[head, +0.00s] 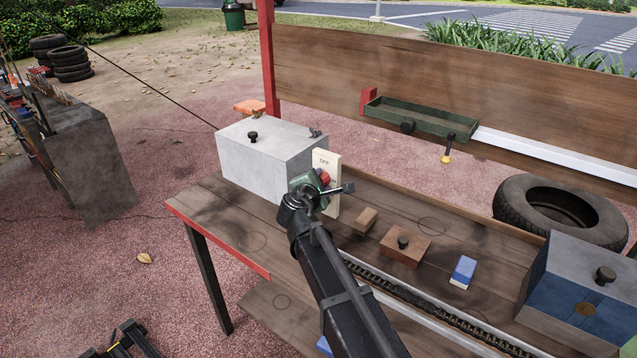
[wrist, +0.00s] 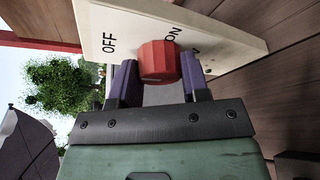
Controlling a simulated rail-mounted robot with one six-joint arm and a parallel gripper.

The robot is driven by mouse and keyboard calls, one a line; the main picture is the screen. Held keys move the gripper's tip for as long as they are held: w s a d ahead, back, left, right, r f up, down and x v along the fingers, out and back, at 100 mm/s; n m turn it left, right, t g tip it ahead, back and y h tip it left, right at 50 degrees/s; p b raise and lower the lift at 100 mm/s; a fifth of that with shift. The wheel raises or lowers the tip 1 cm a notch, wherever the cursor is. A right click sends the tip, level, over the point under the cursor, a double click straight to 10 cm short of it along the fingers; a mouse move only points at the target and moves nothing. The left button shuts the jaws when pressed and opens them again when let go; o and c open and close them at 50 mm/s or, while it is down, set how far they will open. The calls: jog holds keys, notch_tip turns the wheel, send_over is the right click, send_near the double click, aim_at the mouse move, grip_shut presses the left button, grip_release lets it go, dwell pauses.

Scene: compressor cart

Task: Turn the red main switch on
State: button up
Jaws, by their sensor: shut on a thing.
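The red main switch is a round ribbed knob (wrist: 158,61) on a cream plate (wrist: 215,42) marked OFF and ON. In the wrist view, OFF is to the knob's left and ON is just above its right side. My gripper (wrist: 159,72) is shut on the knob, with one purple finger on each side of it. In the head view, the cream plate (head: 325,158) stands upright against the grey box, and the red knob (head: 325,177) shows partly behind my gripper (head: 321,185). I cannot tell which mark the knob points to.
The grey box (head: 262,165) stands on the wooden bench (head: 225,205). Wooden blocks (head: 405,245), a blue-and-white block (head: 463,271) and a blue-grey box (head: 580,285) are to the right. A green tray (head: 420,118) hangs behind. A tire (head: 560,212) is beyond the bench.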

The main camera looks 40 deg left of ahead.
jog(key=shift+f, duration=0.1)
jog(key=shift+f+m+t+y+b, duration=0.1)
jog(key=shift+m+t+y+b, duration=0.3)
jog(key=shift+m+b, duration=0.65)
jog(key=shift+m+t+y+b, duration=0.35)
jog(key=shift+m+b, duration=0.35)
jog(key=shift+m, duration=0.65)
jog(key=o, duration=0.9)
jog(key=v, duration=1.1)
